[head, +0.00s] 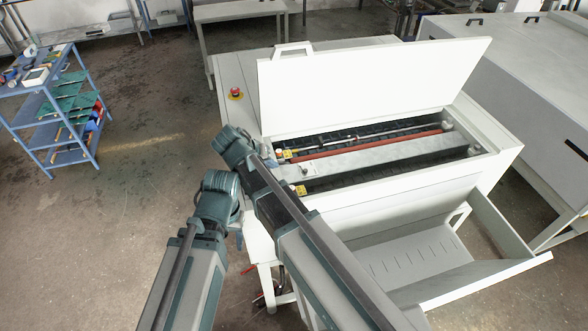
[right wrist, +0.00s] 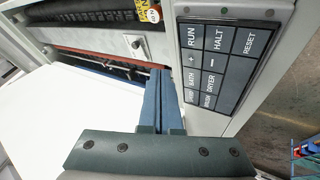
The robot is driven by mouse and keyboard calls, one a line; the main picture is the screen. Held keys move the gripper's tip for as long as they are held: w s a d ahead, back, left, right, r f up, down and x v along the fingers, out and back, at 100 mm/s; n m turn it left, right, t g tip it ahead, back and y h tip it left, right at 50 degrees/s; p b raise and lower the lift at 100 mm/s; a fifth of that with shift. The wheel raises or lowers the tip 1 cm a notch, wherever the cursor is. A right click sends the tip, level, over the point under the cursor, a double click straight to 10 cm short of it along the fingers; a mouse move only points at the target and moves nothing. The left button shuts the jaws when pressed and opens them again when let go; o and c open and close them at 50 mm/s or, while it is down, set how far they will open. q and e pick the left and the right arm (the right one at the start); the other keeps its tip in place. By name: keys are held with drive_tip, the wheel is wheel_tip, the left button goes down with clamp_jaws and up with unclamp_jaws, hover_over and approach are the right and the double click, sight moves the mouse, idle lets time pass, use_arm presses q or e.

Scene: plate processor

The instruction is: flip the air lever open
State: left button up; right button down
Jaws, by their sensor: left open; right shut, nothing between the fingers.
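A small silver lever on a pale plate (right wrist: 135,47) sits on the grey crossbar inside the open plate processor, and I take it for the air lever. In the head view a small fitting (head: 307,170) shows on that bar near its left end. My right gripper (right wrist: 161,75) has its blue fingers shut together with nothing between them. In the right wrist view its tips are below and right of the lever, apart from it in the picture, near the control panel (right wrist: 222,62). The head view hides this gripper behind my arms. My left gripper does not show; only its arm does.
The processor's white lid (head: 370,85) stands raised. Yellow labels (head: 300,190) mark the left edge of the opening. A red emergency button (head: 235,94) sits on the left top. A white tray (head: 420,265) juts from the front. A blue cart (head: 55,105) stands far left.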

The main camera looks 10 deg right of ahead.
drive_tip(key=b, duration=0.8)
approach(303, 167)
drive_tip(key=a+f, duration=0.1)
drive_tip(key=f, duration=0.2)
drive_tip(key=a+f, duration=0.1)
drive_tip(key=f, duration=0.1)
drive_tip(key=shift+a, duration=0.35)
drive_tip(key=d, duration=0.3)
drive_tip(key=shift+s, duration=0.1)
drive_tip(key=shift+d, duration=0.5)
